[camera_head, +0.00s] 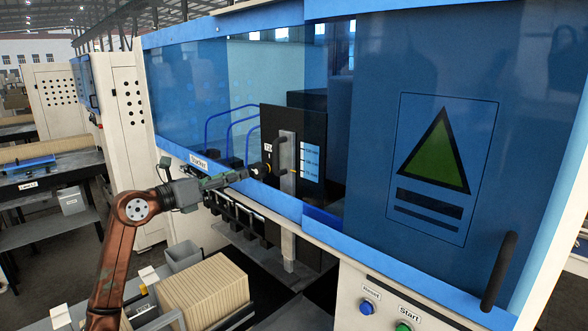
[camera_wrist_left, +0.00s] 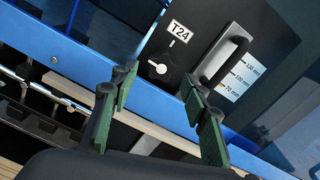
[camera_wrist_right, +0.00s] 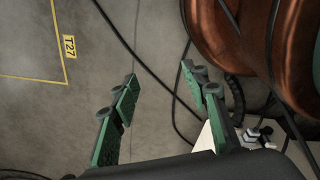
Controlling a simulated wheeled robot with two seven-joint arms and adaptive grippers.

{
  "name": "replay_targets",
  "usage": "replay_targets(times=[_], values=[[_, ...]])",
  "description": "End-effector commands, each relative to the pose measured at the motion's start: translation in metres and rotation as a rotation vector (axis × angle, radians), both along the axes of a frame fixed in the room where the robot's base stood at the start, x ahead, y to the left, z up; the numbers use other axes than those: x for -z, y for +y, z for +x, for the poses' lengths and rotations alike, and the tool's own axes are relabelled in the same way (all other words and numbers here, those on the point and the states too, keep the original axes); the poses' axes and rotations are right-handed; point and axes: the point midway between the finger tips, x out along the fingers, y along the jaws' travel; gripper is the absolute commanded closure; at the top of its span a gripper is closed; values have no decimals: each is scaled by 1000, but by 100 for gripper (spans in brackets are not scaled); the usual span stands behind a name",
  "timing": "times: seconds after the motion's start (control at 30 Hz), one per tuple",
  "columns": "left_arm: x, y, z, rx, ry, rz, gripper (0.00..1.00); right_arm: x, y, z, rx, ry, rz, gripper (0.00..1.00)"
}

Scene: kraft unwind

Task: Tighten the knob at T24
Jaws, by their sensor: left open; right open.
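The T24 knob (camera_wrist_left: 157,68) is a small dark round knob with a white pointer on a black panel (camera_wrist_left: 185,40), just below the T24 label (camera_wrist_left: 181,32). My left gripper (camera_wrist_left: 162,92) is open, its green fingers spread below the knob in the left wrist view, with nothing between them. In the head view the left gripper (camera_head: 240,176) reaches in front of the black panel (camera_head: 310,135) and covers much of the knob's area. My right gripper (camera_wrist_right: 163,84) is open and empty over the floor, away from the panel.
A metal slide with a black handle (camera_wrist_left: 232,55) stands right of the knob, beside a millimetre scale (camera_wrist_left: 230,78). A blue machine rail (camera_wrist_left: 75,60) runs below the panel. The T27 floor label (camera_wrist_right: 69,46) and dark cables lie under the right gripper.

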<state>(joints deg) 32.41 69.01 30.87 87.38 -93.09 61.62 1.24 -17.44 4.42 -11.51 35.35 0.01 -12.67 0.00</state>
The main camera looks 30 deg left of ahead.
Motion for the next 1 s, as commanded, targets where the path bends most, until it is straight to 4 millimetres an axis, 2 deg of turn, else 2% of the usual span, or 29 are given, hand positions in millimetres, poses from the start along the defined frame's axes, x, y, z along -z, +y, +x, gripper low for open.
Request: replay_targets(times=[0.13,0.5,0.67,0.9,1.0], values=[[-2,-3,13,2,0,-4,47,-9,1,8,-2,-11,1,47],[-3,-20,66,4,-1,-4,47,-35,0,13,-3,-18,0,47],[-1,-22,75,3,0,-2,47,-37,-2,11,-3,-15,-1,47],[0,-23,76,2,0,-1,47,-36,-4,5,-2,-8,-4,47],[0,-23,76,2,1,-1,52,-36,-4,5,-2,-7,-4,47]])
